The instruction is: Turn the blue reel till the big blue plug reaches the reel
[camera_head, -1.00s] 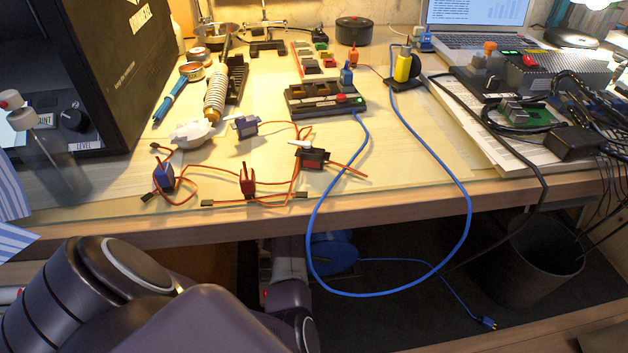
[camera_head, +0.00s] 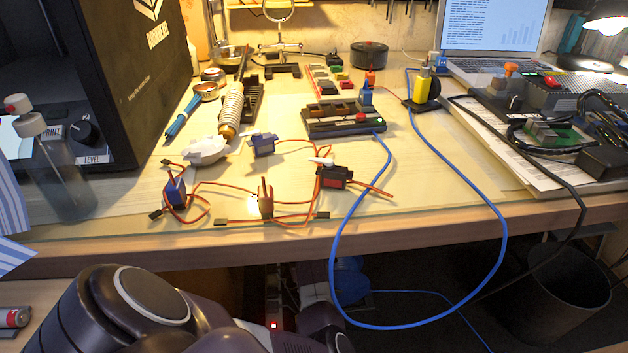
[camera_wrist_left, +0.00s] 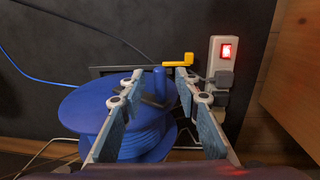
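The blue reel (camera_wrist_left: 78,112) stands under the table in the left wrist view, with a blue peg (camera_wrist_left: 159,82) rising from it. It also shows partly in the head view (camera_head: 350,286), behind my left arm. My left gripper (camera_wrist_left: 158,75) is open, its two fingers on either side of the peg with gaps visible. Whether a finger touches it, I cannot tell. A thin blue cable (camera_head: 425,292) runs from the reel along the dark floor to the bottom edge of the head view. The big blue plug is not visible now. My right gripper is not in view.
A power strip (camera_wrist_left: 222,75) with a lit red switch and a yellow crank-shaped piece (camera_wrist_left: 178,61) are close beside the gripper. A thick blue cable loop (camera_head: 502,235) hangs off the table edge (camera_head: 420,233). A dark bin (camera_head: 555,285) stands right.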

